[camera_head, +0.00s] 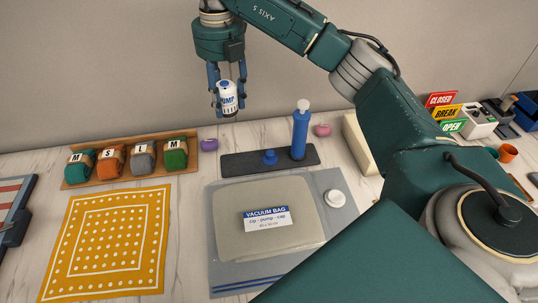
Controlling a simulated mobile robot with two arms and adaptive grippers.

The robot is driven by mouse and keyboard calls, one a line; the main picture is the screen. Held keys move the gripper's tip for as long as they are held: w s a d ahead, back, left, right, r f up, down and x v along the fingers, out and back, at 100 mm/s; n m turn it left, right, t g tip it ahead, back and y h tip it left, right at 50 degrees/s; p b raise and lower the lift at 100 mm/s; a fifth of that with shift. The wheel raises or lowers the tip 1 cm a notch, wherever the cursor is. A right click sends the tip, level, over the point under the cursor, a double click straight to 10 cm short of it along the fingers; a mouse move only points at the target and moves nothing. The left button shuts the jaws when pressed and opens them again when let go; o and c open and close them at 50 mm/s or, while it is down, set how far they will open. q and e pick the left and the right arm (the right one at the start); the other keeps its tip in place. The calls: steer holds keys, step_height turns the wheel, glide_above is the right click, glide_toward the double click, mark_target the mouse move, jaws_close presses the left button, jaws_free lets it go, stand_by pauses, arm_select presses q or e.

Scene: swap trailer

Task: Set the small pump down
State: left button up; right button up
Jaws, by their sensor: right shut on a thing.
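The small pump (228,99), a white cylinder with a blue top and "PUMP" on its side, is held upright in my right gripper (227,98). A tall blue cylinder with a light knob (300,133) and a small blue piece (269,158) stand on that mat. A vacuum bag (305,215) with a white round cap (334,198) lies in front. My left gripper is not in view.
A wooden tray (125,145) with rolled bundles marked M, S, L, M stands at the left, behind a yellow dotted cloth (108,243). Small purple (209,145) and pink (322,130) items flank the mat. A cream block (357,145) and coloured signs (448,113) are to the right.

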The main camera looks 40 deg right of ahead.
glide_above(236, 164)
step_height(236, 164, down, 9)
steer(key=shift+m, duration=0.3)
step_height(236, 164, down, 6)
steer(key=shift+w+f, duration=0.1)
step_height(236, 164, down, 4)
steer(key=shift+f+p, duration=0.2)
steer(key=shift+p, duration=0.3)
steer(key=shift+f, duration=0.2)
steer(key=shift+f, duration=0.1)
steer(key=o, duration=1.4)
steer(key=shift+c, duration=0.2)
